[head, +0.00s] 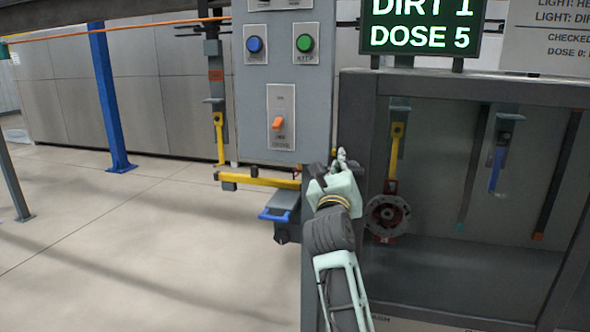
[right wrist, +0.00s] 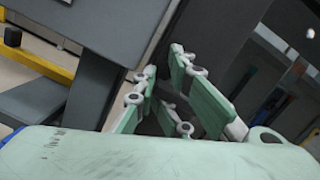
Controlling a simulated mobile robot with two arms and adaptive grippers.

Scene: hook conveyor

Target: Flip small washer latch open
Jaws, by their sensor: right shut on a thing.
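The washer (head: 356,112) is the dark grey cabinet on the right in the head view, with parts hanging inside behind its front. My right gripper (head: 342,155) is at the washer's left front edge, beside the control panel. Its pale green fingers (right wrist: 172,102) show in the right wrist view against the dark frame. They are close together on something small that the fingers mostly hide, at the place of the washer latch. A small yellow bit shows beside the fingertips in the head view. The latch's position cannot be made out. My left gripper is not in view.
The grey control panel (head: 250,100) with blue and green buttons and an orange switch (head: 278,123) stands just left of the gripper. A yellow bar (head: 262,181) and a blue-handled part (head: 275,214) stick out below it. Open floor lies left.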

